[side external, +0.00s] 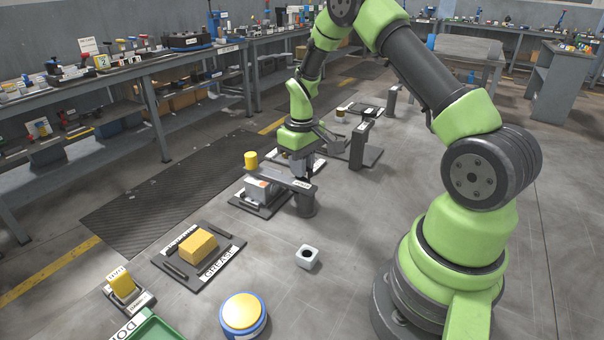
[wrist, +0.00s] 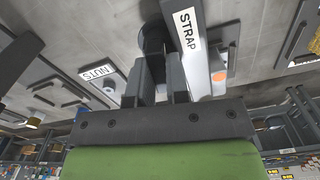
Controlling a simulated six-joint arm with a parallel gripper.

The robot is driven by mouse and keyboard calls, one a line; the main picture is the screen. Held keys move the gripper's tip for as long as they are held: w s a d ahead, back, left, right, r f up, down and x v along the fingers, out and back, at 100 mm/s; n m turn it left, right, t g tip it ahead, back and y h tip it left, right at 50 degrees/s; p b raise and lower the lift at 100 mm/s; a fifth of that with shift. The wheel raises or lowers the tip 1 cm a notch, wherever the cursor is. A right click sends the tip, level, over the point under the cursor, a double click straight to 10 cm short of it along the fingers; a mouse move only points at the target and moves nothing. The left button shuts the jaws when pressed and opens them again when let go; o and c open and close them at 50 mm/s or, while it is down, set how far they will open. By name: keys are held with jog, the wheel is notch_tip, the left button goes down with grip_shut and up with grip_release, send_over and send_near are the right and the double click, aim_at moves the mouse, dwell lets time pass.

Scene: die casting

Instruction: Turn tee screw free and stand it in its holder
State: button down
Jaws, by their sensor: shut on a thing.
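My gripper (side external: 305,173) points down over the end of a grey strap (side external: 285,180), above a dark round post (side external: 306,203). In the wrist view its two fingers (wrist: 161,70) are close together, beside the strap (wrist: 190,45) with its STRAP label and in front of a dark round shape (wrist: 153,38). The fingers are shut on the tee screw, which is mostly hidden between them; I cannot tell whether its thread is free. A white block with a dark round hole (side external: 309,262) stands empty on the floor in front of the post; it looks like the holder.
A grey block with an orange mark (side external: 258,191) sits under the strap's left end. A yellow block (side external: 199,246) lies on a dark tray, with a yellow-topped button (side external: 242,314) nearer the camera. A NUTS plate (wrist: 98,72) shows in the wrist view. Floor right of the white block is clear.

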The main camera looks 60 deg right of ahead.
jog(key=shift+n, duration=1)
jog(key=n, duration=0.4)
jog(key=shift+n, duration=1)
jog(key=n, duration=0.3)
jog(key=shift+n, duration=1.5)
